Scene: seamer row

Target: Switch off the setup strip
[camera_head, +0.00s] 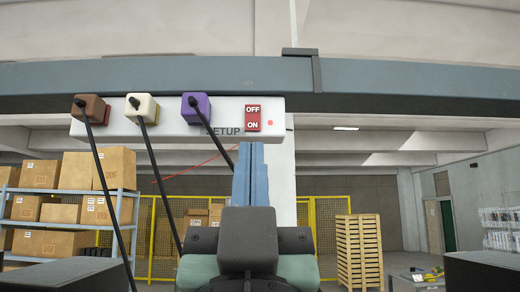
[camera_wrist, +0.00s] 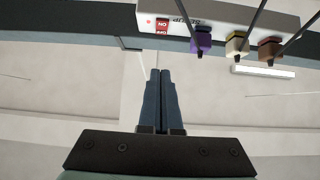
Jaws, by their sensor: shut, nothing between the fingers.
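The setup strip (camera_head: 180,131) is a white power strip labelled "SETUP", fixed along a blue-grey beam in the head view. At its right end is a red rocker switch (camera_head: 253,118) with OFF at the top and ON at the bottom. A small red light (camera_head: 270,123) shows beside it. My gripper (camera_head: 255,146) is shut and empty, its blue fingers pointing up just below the switch. In the wrist view the strip (camera_wrist: 225,14) is upside down at the top, and the switch (camera_wrist: 162,26) lies beyond the fingertips (camera_wrist: 160,72), with a visible gap.
Brown (camera_head: 89,107), cream (camera_head: 142,107) and purple (camera_head: 196,105) plugs sit in the strip, left of the switch. Their black cords hang down, the purple one's passing close left of my fingers. The beam (camera_head: 410,85) runs above. Shelves with boxes (camera_head: 60,185) stand behind.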

